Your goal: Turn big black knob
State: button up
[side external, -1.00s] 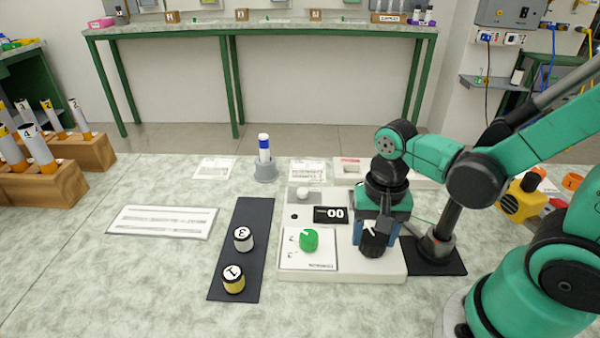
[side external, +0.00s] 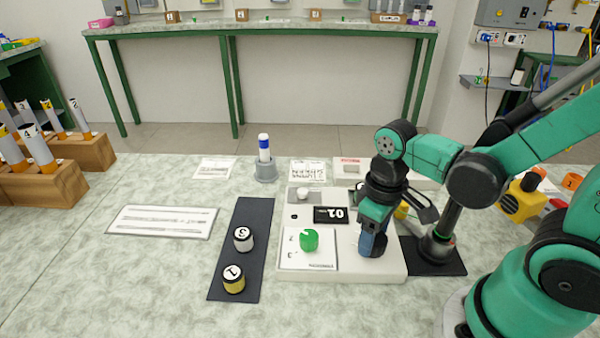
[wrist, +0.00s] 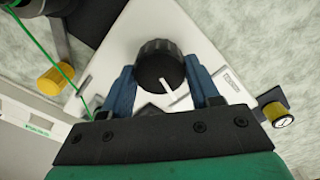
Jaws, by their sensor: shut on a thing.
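The big black knob (wrist: 160,68) with a white pointer line shows in the wrist view, on a white panel. My gripper (wrist: 160,84) has its two blue fingers on either side of the knob and is shut on it. In the side external view my gripper (side external: 373,244) points down at the right part of the white control box (side external: 340,271) and mostly hides the knob. The box's small display (side external: 331,214) appears to read 01. A green knob (side external: 309,239) stands on the box to the left of my gripper.
A dark mat (side external: 246,215) left of the box holds a white-sided cap (side external: 243,239) and a yellow cap (side external: 233,279). A grey holder (side external: 265,171) with a blue-and-white tube stands behind. A printed sheet (side external: 162,221) lies further left.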

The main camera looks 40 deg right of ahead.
jog(key=n, duration=0.7)
dwell(0.6)
jog(key=o, duration=1.3)
jog(key=shift+r, duration=2.8)
